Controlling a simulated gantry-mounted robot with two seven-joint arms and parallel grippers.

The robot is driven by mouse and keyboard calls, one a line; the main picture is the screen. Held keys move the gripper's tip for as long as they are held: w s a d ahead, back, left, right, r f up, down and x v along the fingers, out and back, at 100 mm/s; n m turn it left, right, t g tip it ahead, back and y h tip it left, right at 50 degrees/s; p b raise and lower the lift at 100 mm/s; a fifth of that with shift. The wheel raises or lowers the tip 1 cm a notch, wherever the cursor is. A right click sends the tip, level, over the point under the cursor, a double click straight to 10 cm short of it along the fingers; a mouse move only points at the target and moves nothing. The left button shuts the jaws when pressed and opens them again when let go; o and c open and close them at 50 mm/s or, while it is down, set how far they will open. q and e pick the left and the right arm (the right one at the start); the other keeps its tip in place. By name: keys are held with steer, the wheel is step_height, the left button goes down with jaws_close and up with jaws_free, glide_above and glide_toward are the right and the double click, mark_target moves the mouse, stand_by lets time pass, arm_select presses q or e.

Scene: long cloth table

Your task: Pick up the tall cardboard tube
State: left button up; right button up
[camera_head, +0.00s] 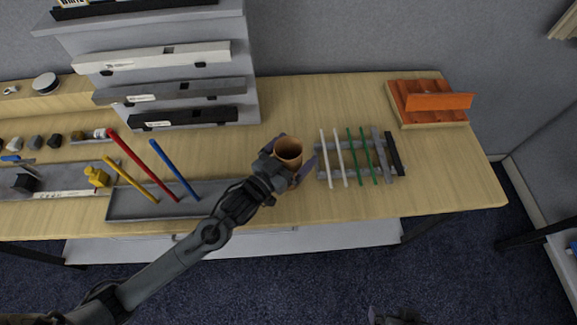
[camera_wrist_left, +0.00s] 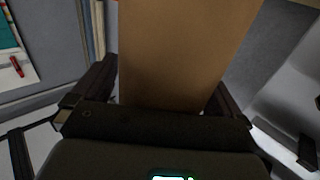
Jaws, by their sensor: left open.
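The tall cardboard tube (camera_head: 289,150) stands upright on the table, brown, with its open top facing the head camera. In the left wrist view the tube (camera_wrist_left: 185,50) fills the middle as a wide brown surface. My left gripper (camera_head: 292,158) is open, with one finger on each side of the tube. The wrist view shows dark fingers (camera_wrist_left: 160,95) left and right of it; I cannot tell whether they touch it. The tube's base is hidden behind my gripper. A dark part of my right arm end (camera_head: 393,316) shows at the bottom edge; its jaws are not clear.
A rack (camera_head: 325,178) with white and green rods stands close right of the tube. A grey tray (camera_head: 125,207) with red, blue and yellow rods lies to the left. A stepped grey stand (camera_head: 243,110) is behind left. An orange holder (camera_head: 437,101) sits at the back right.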

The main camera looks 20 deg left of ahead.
arm_select(q)
steer(key=shift+c, duration=0.3)
steer(key=c, duration=1.2)
steer(key=shift+r, duration=0.2)
